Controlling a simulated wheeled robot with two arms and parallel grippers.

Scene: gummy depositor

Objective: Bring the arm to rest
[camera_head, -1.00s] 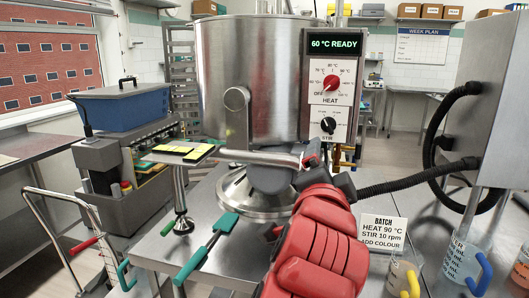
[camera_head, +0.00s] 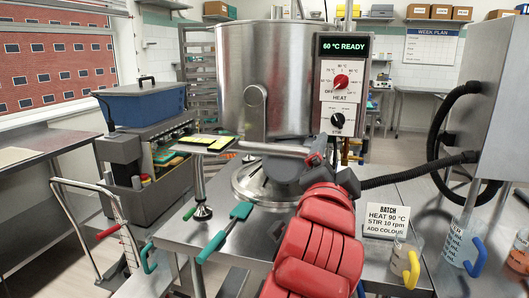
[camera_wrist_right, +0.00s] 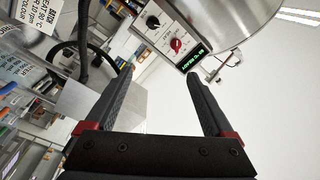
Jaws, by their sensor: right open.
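My right arm, with red shells, reaches up from the bottom centre of the head view. Its dark gripper (camera_head: 318,152) is at the right end of the grey bar in front of the steel kettle (camera_head: 290,80); touching or apart I cannot tell. In the right wrist view the gripper's two black fingers (camera_wrist_right: 160,80) are spread wide with nothing between them. That view also shows the control panel (camera_wrist_right: 172,35) beyond the fingers. My left gripper is not in view.
The display (camera_head: 343,46) reads 60 °C READY, above red HEAT and black STIR knobs. A batch sign (camera_head: 387,219) and beakers (camera_head: 405,262) stand on the steel table at right. A black hose (camera_head: 415,170) crosses behind the arm. A trolley handle (camera_head: 75,200) is at left.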

